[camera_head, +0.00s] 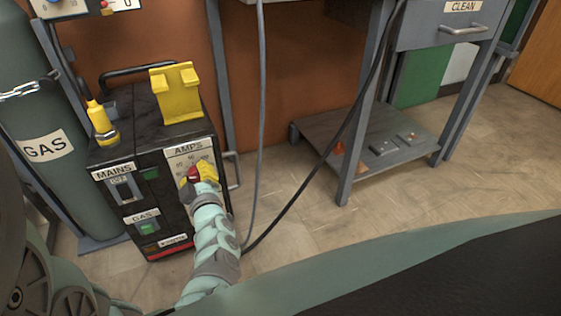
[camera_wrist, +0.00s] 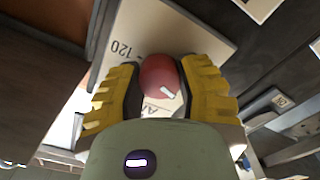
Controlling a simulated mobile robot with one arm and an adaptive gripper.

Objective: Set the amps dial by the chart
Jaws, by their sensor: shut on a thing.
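The amps dial (camera_wrist: 158,76) is a round red knob with a white pointer mark, in front of a pale plate (camera_wrist: 125,45) on which "120" can be read. My gripper (camera_wrist: 160,88) has its yellow ribbed fingers on both sides of the dial and is shut on it. In the head view my gripper (camera_head: 194,176) is at the AMPS plate (camera_head: 186,152) on the front of the black welder (camera_head: 145,150). The dial's red top (camera_head: 193,171) shows there; the gripper and arm cover much of the scale. I cannot make out a chart in either view.
The MAINS switch (camera_head: 121,188) and the GAS switch (camera_head: 147,227) are left of the dial. A gas cylinder (camera_head: 35,110) stands left of the welder. Cables (camera_head: 258,120) hang at the right, near a grey bench with a low shelf (camera_head: 385,150).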

